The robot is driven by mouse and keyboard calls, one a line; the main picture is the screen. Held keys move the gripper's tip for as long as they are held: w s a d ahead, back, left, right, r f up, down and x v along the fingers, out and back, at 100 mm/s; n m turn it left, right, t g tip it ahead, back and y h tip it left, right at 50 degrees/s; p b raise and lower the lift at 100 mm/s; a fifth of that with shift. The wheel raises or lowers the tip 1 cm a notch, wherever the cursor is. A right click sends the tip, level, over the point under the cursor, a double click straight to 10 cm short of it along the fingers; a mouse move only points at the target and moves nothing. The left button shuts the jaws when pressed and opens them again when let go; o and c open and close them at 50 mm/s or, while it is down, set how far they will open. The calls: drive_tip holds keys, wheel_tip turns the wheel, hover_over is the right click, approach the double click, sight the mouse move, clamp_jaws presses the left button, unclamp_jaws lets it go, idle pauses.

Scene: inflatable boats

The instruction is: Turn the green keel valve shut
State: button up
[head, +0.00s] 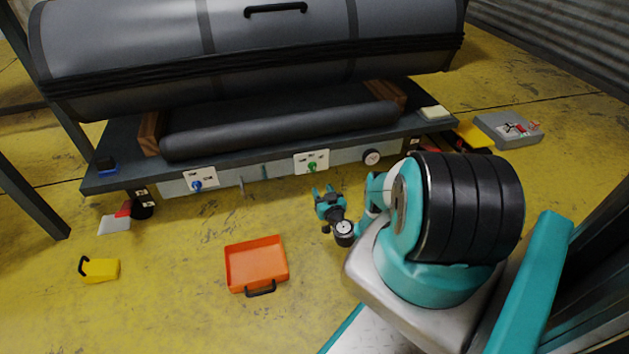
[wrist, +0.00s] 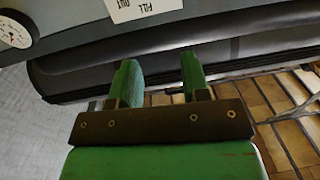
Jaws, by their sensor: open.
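The green keel valve (head: 312,166) sits on a white plate (head: 299,163) on the grey strip along the front edge of the dark bench. Its handle is small in the head view and its exact angle is hard to tell. My gripper (head: 322,189) is just below and in front of the valve in the head view, with a gap between. In the wrist view my gripper (wrist: 160,68) shows two green fingers spread apart with nothing between them. I cannot make out the valve's handle in the wrist view.
A blue valve (head: 197,185) is left on the strip, a round gauge (head: 371,157) right. A rolled grey boat (head: 140,45) lies above the bench. An orange tray (head: 257,262) and a yellow box (head: 100,270) are on the floor. The floor between them is clear.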

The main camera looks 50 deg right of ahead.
wheel_tip(320, 180, down, 3)
drive_tip(key=s+h, duration=0.1)
drive_tip(key=s, duration=0.1)
drive_tip(key=b, duration=1.1)
approach(314, 166)
drive_tip(key=shift+m+g, duration=0.3)
drive_tip(key=shift+m, duration=0.1)
drive_tip(key=b+x, duration=0.4)
drive_tip(key=b, duration=0.6)
drive_tip(key=shift+w+b, duration=0.35)
drive_tip(key=shift+w, duration=0.05)
drive_tip(key=shift+b+x, duration=0.5)
drive_tip(key=shift+x, duration=0.3)
drive_tip(key=shift+w+d+b, duration=0.35)
drive_tip(key=shift+w+b, duration=0.1)
drive_tip(key=shift+w, duration=0.15)
drive_tip(key=shift+w+d+r+b, duration=0.15)
drive_tip(key=shift+w+d+b, duration=0.2)
drive_tip(key=shift+w+d, duration=0.2)
